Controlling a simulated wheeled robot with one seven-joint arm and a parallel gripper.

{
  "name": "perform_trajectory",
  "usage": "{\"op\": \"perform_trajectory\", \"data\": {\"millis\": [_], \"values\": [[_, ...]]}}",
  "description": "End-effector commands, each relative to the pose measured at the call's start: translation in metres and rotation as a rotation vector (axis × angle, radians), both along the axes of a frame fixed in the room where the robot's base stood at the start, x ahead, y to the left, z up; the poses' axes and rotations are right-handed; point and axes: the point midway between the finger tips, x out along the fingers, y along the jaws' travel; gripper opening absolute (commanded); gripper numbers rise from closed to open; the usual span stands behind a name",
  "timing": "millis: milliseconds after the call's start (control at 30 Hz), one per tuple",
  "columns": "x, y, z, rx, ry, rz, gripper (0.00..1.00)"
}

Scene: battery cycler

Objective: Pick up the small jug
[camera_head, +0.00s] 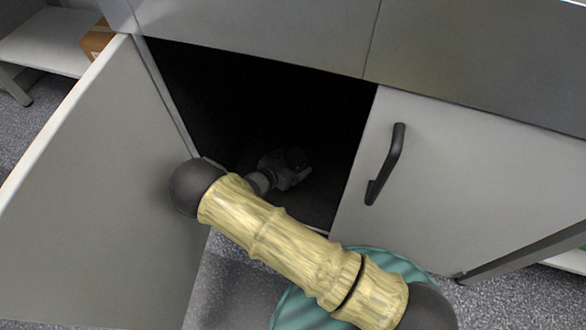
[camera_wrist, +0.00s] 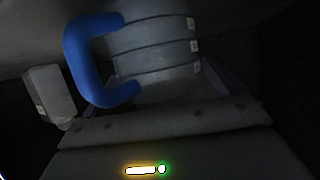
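The small jug (camera_wrist: 155,55) shows in the wrist view as a grey, banded body with small pale marks on its right side. Its thick blue handle (camera_wrist: 76,62) is on the left. My gripper (camera_head: 288,176) is inside the dark cupboard in the head view, low in the opening. In the wrist view the jug is close in front of the gripper body. One grey finger (camera_wrist: 50,95) is spread far to the left, just below and outside the handle. The other finger is lost in the dark. I see no finger closed on the jug. The jug is not clear in the head view.
The dark cupboard (camera_head: 265,105) has its left door (camera_head: 100,180) swung open. The right door (camera_head: 450,190) with a black handle is shut. My arm crosses the opening's lower front. A teal round object (camera_head: 300,312) is below the arm.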

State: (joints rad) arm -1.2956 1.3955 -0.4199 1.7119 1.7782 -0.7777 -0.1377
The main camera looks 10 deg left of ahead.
Motion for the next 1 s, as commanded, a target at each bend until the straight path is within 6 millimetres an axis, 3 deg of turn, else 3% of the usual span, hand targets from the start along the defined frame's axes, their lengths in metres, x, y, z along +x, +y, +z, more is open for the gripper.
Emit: {"op": "perform_trajectory", "data": {"millis": [33, 200, 567, 1000], "values": [[0.0, 0.0, 0.0, 0.0, 0.0, 0.0, 0.84], [0.0, 0.0, 0.0, 0.0, 0.0, 0.0, 0.51], [0.0, 0.0, 0.006, 0.001, 0.0, 0.0, 0.5], [0.0, 0.0, 0.078, 0.001, 0.0, -0.003, 0.5]]}}
